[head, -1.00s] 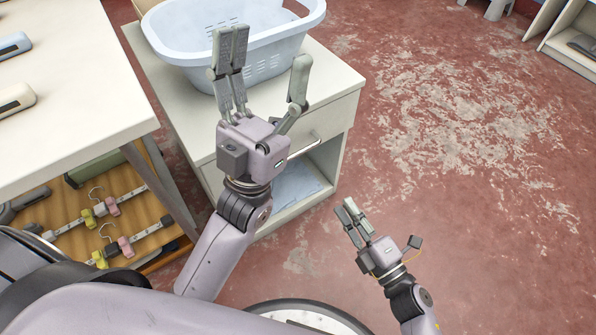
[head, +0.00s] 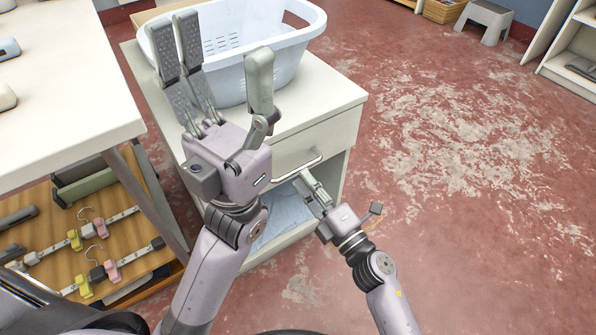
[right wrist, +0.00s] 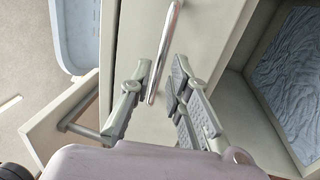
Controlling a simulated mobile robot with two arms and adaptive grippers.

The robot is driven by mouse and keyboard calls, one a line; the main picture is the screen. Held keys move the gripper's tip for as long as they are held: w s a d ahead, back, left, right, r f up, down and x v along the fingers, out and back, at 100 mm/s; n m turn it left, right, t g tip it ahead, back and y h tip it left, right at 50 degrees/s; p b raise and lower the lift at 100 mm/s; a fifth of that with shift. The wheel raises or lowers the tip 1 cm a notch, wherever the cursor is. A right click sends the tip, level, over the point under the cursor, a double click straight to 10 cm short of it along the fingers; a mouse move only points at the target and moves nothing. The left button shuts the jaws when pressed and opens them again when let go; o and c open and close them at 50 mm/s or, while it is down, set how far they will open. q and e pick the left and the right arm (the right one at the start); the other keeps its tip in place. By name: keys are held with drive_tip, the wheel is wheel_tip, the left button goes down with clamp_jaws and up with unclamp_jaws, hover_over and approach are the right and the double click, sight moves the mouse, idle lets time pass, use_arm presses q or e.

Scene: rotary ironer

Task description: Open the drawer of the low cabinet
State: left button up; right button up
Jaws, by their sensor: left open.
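The low cabinet (head: 335,95) is white, with a drawer (head: 322,138) above an open shelf. The drawer looks closed. Its bright bar handle (head: 298,167) runs across the front and shows in the right wrist view (right wrist: 165,52). My right gripper (head: 308,188) is at the drawer front by the handle. In the right wrist view its fingers (right wrist: 160,82) are spread, with the near end of the handle between them; contact cannot be told. My left gripper (head: 222,62) is open and empty, raised in front of the cabinet top and partly hiding it.
A pale blue laundry basket (head: 285,55) stands on the cabinet. Folded blue cloth (head: 282,208) lies on its open shelf. A white table (head: 70,105) is at left, with a wooden shelf of clip hangers (head: 110,265) below. Floor to the right is clear; a grey stool (head: 484,18) stands far back.

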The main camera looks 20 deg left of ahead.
sight(298, 168)
drive_tip(key=shift+b+x, duration=0.3)
drive_tip(key=shift+x, duration=1.75)
drive_tip(key=shift+c, duration=0.3)
clamp_jaws()
